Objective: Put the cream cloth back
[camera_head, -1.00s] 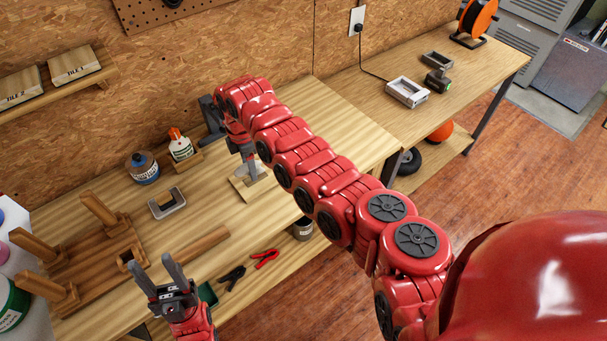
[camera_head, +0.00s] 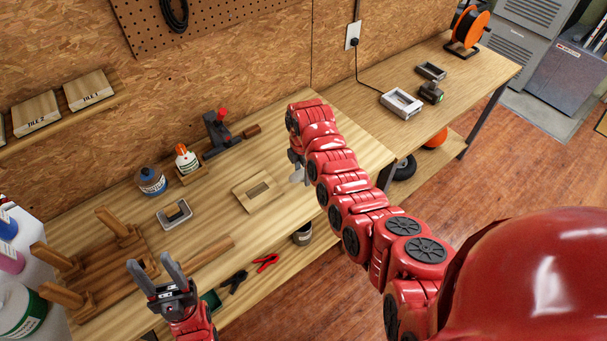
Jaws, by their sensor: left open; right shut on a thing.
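My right gripper (camera_head: 297,166) is at the right part of the workbench, mostly hidden behind my red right arm. It is shut on a small pale grey-white thing (camera_head: 297,176), which shows only in part; I cannot tell whether it is the cream cloth. No other cream cloth shows. A flat wooden block with an empty slot (camera_head: 245,196) lies on the bench just left of the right gripper. My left gripper (camera_head: 152,264) is open and empty at the front left of the bench, its fingers pointing up.
A blue bottle (camera_head: 152,183), a glue bottle (camera_head: 186,160), a grey metal frame (camera_head: 174,217) and a dark clamp-like tool (camera_head: 218,132) stand on the bench. A wooden rack (camera_head: 90,262) is at left. The bench's back right is clear.

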